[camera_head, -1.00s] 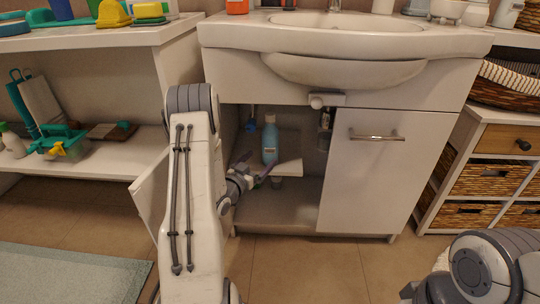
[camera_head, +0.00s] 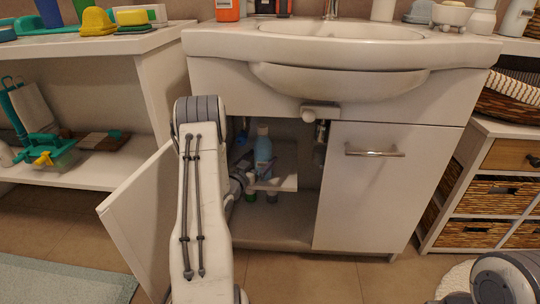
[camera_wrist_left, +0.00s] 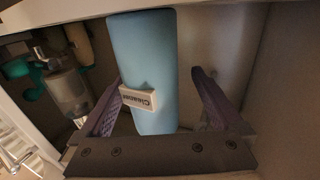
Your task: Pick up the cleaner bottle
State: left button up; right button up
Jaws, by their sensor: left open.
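The cleaner bottle (camera_head: 263,150) is light blue and stands upright inside the open cabinet under the sink. In the left wrist view the bottle (camera_wrist_left: 145,45) shows large, with a small pale "Cleaner" label. My left gripper (camera_wrist_left: 156,85) is open, with one purple finger on each side of the bottle and gaps beside it. In the head view the left arm reaches into the cabinet, and the forearm partly hides the gripper near the bottle's lower part. My right gripper is out of view.
The left cabinet door (camera_head: 140,225) stands open beside my left arm; the right door (camera_head: 365,190) is shut. Small containers (camera_head: 271,196) sit low in the cabinet below the bottle. Other bottles and pipe parts (camera_wrist_left: 70,90) show left of the fingers in the wrist view.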

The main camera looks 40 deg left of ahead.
pick_arm(q)
jog(key=shift+w+d, duration=0.15)
jog(key=shift+d, duration=0.05)
jog(key=shift+c, duration=0.3)
jog(key=shift+w+d, duration=0.15)
jog(key=shift+d, duration=0.05)
jog(key=c, duration=1.5)
grip_shut()
jog(key=shift+r, duration=0.15)
